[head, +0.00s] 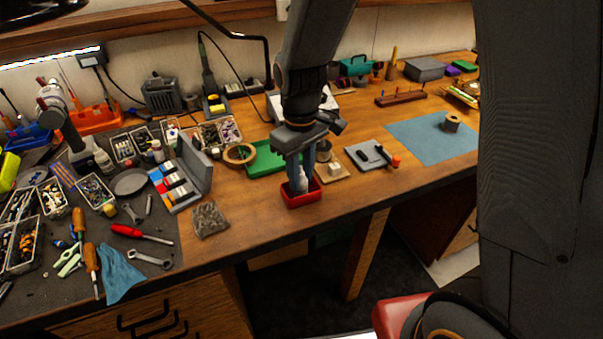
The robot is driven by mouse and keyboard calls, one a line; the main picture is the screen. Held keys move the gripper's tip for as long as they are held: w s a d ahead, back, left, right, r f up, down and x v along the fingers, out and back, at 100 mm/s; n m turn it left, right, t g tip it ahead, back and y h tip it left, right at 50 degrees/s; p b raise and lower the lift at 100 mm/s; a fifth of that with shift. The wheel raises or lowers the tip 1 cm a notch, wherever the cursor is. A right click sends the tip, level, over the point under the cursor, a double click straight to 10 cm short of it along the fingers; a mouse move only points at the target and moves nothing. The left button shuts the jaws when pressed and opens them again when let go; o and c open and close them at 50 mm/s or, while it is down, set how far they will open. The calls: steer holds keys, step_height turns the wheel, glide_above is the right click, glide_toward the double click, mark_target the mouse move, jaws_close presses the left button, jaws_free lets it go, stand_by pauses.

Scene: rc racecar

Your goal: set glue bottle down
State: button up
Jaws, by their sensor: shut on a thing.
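My gripper (306,162) points down over the front middle of the wooden workbench (240,187). It is shut on the glue bottle (301,184), a small pale bottle whose lower part shows below the fingers. The bottle is upright, in or just above a small red tray (302,197) near the bench's front edge. The fingers hide the bottle's upper part. I cannot tell whether its base touches the tray floor.
A green tray (265,161) lies behind and left of the red tray. A grey pad with small tools (371,157) and a blue mat (425,139) lie to the right. A mesh pouch (209,220) and tool-filled dark mat (160,228) are left. Bare wood shows around the red tray.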

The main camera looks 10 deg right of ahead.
mark_target(303, 172)
steer(key=o, duration=1)
steer(key=shift+f, duration=0.1)
steer(key=shift+o, duration=0.2)
step_height(303, 172, up, 12)
steer(key=b, duration=0.2)
steer(key=shift+f+b, duration=0.1)
steer(key=shift+b, duration=0.3)
steer(key=s+d+f+m, duration=0.3)
steer(key=d+f, duration=0.1)
steer(key=d, duration=0.2)
steer(key=s+d+f+m+t, duration=0.1)
steer(key=s+d+f+m, duration=0.3)
steer(key=d, duration=0.3)
steer(key=shift+s+f+m+t, duration=0.3)
steer(key=shift+f, duration=0.35)
steer(key=shift+f, duration=0.1)
